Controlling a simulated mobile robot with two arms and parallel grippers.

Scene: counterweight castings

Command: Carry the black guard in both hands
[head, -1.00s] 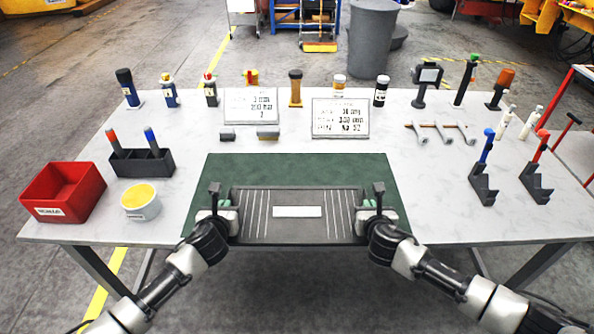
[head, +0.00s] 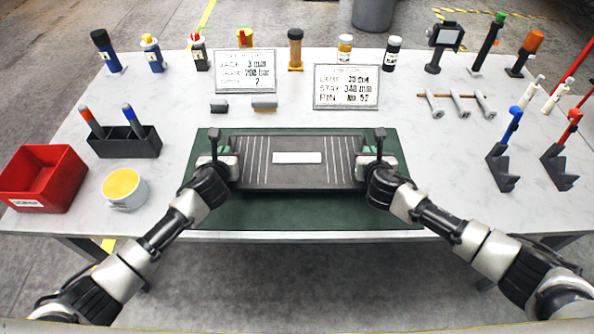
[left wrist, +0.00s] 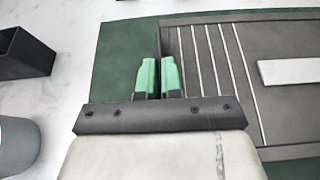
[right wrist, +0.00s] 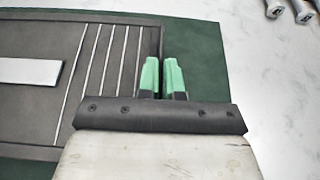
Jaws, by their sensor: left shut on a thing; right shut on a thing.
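The black guard (head: 297,176) is a flat dark panel with pale slits at both ends and a blank white label in the middle. In the head view it lies level over the green mat (head: 300,213), nearer the mat's back edge. I cannot tell whether it touches the mat. My left gripper (head: 229,151) is shut on the guard's left side wall; its green fingers (left wrist: 159,78) straddle that edge in the left wrist view. My right gripper (head: 365,151) is shut on the right side wall, with its green fingers (right wrist: 163,77) close together there.
A red bin (head: 42,180), a yellow-topped cup (head: 124,188) and a dark pen holder (head: 126,143) stand left. Two written signs (head: 245,72) (head: 346,88) and several bottles stand behind. Dark stands (head: 502,168) (head: 558,168) are at right. The mat's front strip is bare.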

